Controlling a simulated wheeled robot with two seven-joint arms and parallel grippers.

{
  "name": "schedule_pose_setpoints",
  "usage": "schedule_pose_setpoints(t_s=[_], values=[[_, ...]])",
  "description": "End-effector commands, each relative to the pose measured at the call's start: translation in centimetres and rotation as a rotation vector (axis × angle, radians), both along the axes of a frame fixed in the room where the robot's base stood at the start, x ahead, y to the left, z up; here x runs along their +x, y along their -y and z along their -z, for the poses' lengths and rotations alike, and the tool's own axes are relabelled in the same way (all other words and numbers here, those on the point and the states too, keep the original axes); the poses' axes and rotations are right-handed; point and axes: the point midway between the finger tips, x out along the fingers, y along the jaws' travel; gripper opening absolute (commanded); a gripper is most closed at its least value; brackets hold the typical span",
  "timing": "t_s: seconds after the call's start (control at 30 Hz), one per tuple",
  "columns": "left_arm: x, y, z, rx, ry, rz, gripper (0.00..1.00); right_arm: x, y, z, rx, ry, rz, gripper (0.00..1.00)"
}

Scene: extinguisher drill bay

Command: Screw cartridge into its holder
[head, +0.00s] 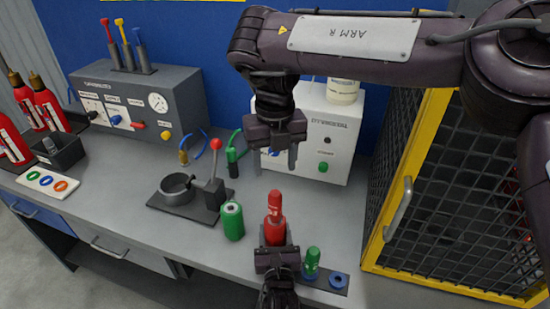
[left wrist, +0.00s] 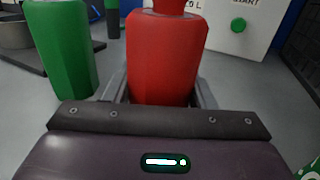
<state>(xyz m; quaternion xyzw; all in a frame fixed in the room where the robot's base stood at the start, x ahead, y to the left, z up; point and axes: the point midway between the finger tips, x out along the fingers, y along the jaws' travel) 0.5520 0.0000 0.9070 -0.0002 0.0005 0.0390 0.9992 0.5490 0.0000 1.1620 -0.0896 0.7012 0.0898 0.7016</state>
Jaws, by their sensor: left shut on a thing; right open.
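A red bottle-shaped cylinder (head: 275,229) with a narrower top stands upright near the bench's front edge. My left gripper (head: 275,243) is shut on its lower part; the red cylinder (left wrist: 167,58) fills the space between the fingers in the left wrist view. A small green cartridge-like piece (head: 312,259) stands upright in a dark holder plate (head: 325,284) just right of my left gripper. Its lower end is hidden, so I cannot tell how it is seated. My right gripper (head: 279,158) is open and empty, pointing down above the bench, behind the red cylinder.
A green cylinder (head: 232,220) stands left of the red one. Behind it are a lever fixture (head: 212,194) and a cup (head: 177,188). A white machine (head: 318,135) stands behind my right gripper. A yellow-framed mesh cage (head: 412,177) bounds the right side.

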Motion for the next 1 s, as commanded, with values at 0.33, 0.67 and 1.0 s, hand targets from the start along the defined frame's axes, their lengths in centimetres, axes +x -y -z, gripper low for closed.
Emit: schedule_pose_setpoints(t_s=[0.33,0.67,1.0], values=[[0.0,0.0,0.1,0.000,-0.002,0.000,0.00,-0.1,0.1,6.0,-0.002,-0.006,0.001,0.54],[0.0,0.0,0.1,0.000,-0.002,0.001,0.00,-0.1,0.0,10.7,-0.001,-0.003,0.001,0.54],[0.0,0.0,0.1,0.001,-0.002,0.001,0.00,0.0,0.1,11.6,-0.001,-0.001,0.002,0.54]])
